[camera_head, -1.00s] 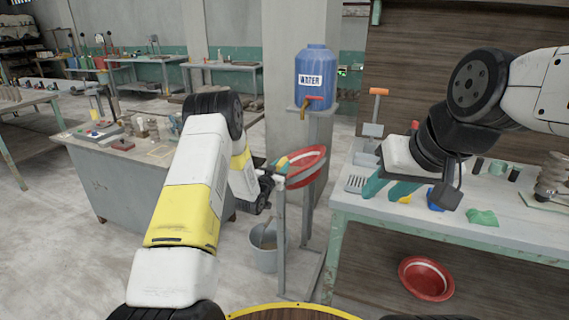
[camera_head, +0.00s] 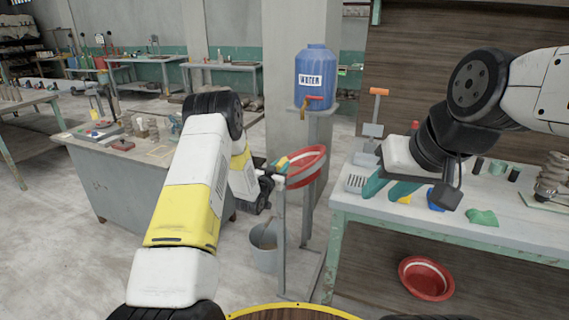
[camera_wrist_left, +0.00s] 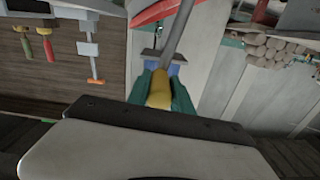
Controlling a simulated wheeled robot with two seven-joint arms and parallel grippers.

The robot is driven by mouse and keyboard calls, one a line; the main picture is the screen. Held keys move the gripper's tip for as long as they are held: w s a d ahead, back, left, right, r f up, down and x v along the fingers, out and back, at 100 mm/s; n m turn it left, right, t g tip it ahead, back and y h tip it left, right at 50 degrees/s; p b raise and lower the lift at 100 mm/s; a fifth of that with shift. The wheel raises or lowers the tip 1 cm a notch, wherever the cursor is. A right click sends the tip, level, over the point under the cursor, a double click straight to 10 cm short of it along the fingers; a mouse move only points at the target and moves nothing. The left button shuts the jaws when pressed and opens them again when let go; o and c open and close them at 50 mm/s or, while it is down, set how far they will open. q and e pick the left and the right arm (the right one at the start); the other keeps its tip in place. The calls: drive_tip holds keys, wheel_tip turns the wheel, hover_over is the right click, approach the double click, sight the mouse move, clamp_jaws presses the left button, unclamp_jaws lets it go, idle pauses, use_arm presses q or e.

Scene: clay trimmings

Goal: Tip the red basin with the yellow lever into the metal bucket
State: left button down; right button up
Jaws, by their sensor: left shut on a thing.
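The red basin (camera_head: 318,163) sits tilted on a grey metal stand, its rim sloping down to the left. It also shows at the top of the left wrist view (camera_wrist_left: 150,12). My left gripper (camera_head: 272,172) is beside the basin's left side, with its teal fingers shut on the yellow lever (camera_wrist_left: 160,88). A grey rod runs from the lever toward the basin. The metal bucket (camera_head: 263,250) stands on the floor below, left of the stand's post. My right gripper (camera_head: 389,188) is open and apart from these, over the right workbench.
The right workbench (camera_head: 350,208) holds tools, green cloth and stacked pots. A second red basin (camera_head: 427,278) lies under it. A blue water container (camera_head: 315,75) stands behind the tilted basin. A grey cabinet table (camera_head: 110,185) stands left, with open floor in front.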

use_arm(q)
drive_tip(key=w+a+n, duration=0.2)
drive_tip(key=a+n, duration=0.1)
drive_tip(key=a, duration=0.4)
drive_tip(key=shift+w+a+n, duration=0.15)
drive_tip(key=shift+n, duration=0.25)
drive_tip(key=shift+f, duration=0.15)
drive_tip(key=c, duration=1.1)
unclamp_jaws()
drive_tip(key=v, duration=0.7)
drive_tip(key=shift+s, duration=0.35)
